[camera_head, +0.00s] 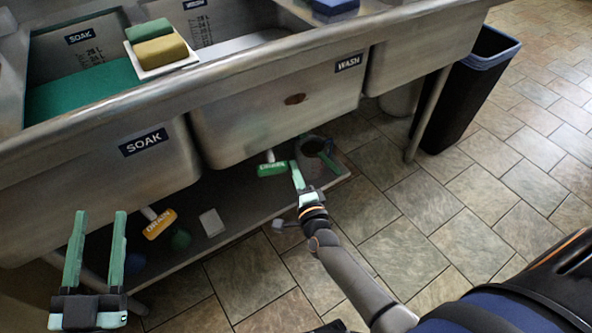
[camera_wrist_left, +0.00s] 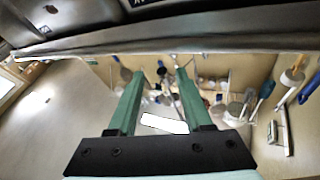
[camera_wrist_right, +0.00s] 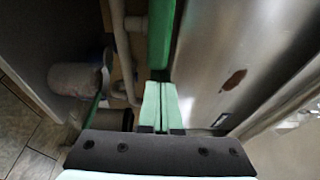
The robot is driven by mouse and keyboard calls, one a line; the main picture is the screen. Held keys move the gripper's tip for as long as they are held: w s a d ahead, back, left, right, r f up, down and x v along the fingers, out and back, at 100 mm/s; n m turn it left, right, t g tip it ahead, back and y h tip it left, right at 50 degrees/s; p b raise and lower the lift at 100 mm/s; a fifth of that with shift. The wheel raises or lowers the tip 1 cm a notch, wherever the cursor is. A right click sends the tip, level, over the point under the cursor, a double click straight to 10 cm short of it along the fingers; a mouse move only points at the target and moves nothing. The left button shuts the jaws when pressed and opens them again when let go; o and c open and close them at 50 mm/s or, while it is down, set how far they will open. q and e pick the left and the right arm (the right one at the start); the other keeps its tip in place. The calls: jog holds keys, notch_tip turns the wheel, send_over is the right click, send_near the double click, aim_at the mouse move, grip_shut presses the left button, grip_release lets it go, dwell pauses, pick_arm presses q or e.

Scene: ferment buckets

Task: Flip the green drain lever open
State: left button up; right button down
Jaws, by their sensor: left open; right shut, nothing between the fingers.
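The green drain lever (camera_head: 272,169) hangs under the WASH basin in the head view, on a short pale stem. It also shows as a green bar in the right wrist view (camera_wrist_right: 160,32), just beyond the fingertips. My right gripper (camera_head: 295,164) is shut and empty, its fingertips close to the right end of the green lever. I cannot tell whether they touch. My right gripper's closed fingers show in the right wrist view (camera_wrist_right: 160,88). My left gripper (camera_head: 97,214) is open and empty, in front of the SOAK basin.
An orange drain lever (camera_head: 158,224) hangs under the SOAK basin (camera_head: 150,180). The WASH basin (camera_head: 290,110) is just above my right gripper. A bucket (camera_head: 316,150) stands on the low shelf (camera_head: 240,229). A black bin (camera_head: 468,90) stands right, with open tiled floor before it.

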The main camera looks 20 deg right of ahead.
jog(key=shift+a+r+y, duration=0.1)
jog(key=shift+a+y, duration=0.2)
jog(key=shift+a, duration=0.9)
jog(key=shift+s, duration=0.1)
pick_arm(q)
notch_tip(320, 180, down, 9)
jog(key=n+g+y+p, duration=0.1)
jog(key=n+g+y, duration=0.1)
jog(key=g, duration=0.1)
jog(key=shift+w+a+y, duration=0.25)
jog(key=shift+a+y, duration=0.05)
jog(key=shift+a, duration=0.15)
pick_arm(e)
jog(key=s+d, duration=0.1)
jog(key=s, duration=0.6)
jog(key=shift+s+d, duration=0.15)
pick_arm(q)
jog(key=shift+r, duration=0.1)
